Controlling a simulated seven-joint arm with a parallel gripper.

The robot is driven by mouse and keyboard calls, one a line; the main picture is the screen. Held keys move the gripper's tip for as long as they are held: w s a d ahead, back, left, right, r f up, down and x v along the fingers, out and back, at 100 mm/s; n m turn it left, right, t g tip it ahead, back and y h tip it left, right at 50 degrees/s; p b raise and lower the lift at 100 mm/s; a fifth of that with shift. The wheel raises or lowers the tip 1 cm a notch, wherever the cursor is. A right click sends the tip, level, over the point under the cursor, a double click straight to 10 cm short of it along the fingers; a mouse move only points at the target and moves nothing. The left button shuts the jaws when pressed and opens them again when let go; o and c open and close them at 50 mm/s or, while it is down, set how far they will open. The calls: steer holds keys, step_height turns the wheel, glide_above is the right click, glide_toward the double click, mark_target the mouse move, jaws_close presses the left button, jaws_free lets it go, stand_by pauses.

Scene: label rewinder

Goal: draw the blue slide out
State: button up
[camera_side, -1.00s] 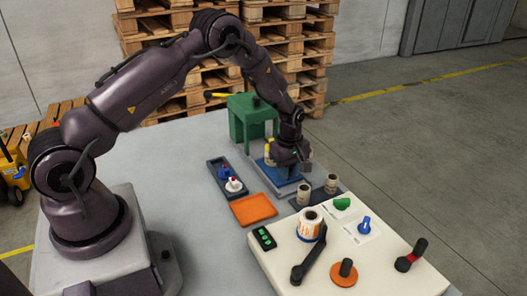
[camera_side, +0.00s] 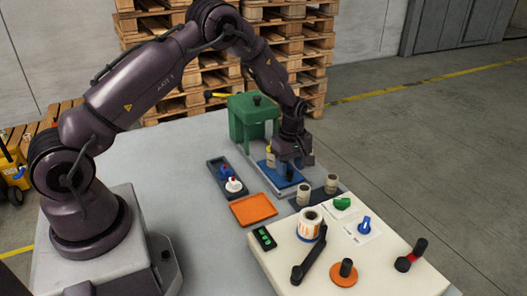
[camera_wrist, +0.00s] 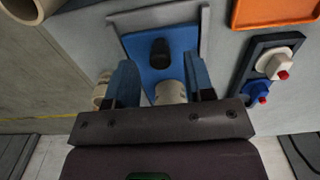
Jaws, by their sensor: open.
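The blue slide (camera_side: 270,163) is a flat blue plate in a grey channel in front of the green press. In the wrist view the slide (camera_wrist: 140,55) shows a black knob (camera_wrist: 160,52) standing on it. My gripper (camera_side: 291,168) is over the slide in the side view. In the wrist view its two blue-grey fingers (camera_wrist: 160,63) are open, one on either side and pointing toward the knob. Contact with the knob cannot be told. A beige roll (camera_wrist: 170,92) shows between the fingers, partly hidden. The knob is hidden in the side view.
The green press (camera_side: 248,118) stands behind the slide. A dark tray (camera_side: 213,165) with a blue and a white piece and an orange tray (camera_side: 253,209) lie to its left. Two rolls (camera_side: 332,183) stand in front, near the cream rewinder panel (camera_side: 300,255).

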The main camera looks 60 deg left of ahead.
steer(key=shift+r, duration=2.4)
steer(key=shift+s+f+m, duration=0.1)
steer(key=shift+s+m, duration=0.1)
steer(key=shift+m, duration=0.5)
steer(key=s+m, duration=0.1)
steer(key=s+d+m+g, duration=0.1)
steer(key=s, duration=0.1)
steer(key=shift+s+m, duration=0.1)
steer(key=shift+m, duration=0.3)
steer(key=s+d+r+m+t, duration=0.2)
steer(key=s+d+r+m, duration=0.1)
steer(key=s+r, duration=0.4)
steer(key=s+d+r+m+t, duration=0.2)
steer(key=s+d+r+m, duration=0.2)
steer(key=s+r+m, duration=0.2)
steer(key=s+d+r+m+t, duration=0.2)
steer(key=s+d+r+m, duration=0.1)
steer(key=s+r, duration=0.7)
step_height(320, 180, up, 3)
steer(key=shift+d+f+m+t, duration=0.2)
steer(key=shift+m+t, duration=0.1)
steer(key=shift+m, duration=0.6)
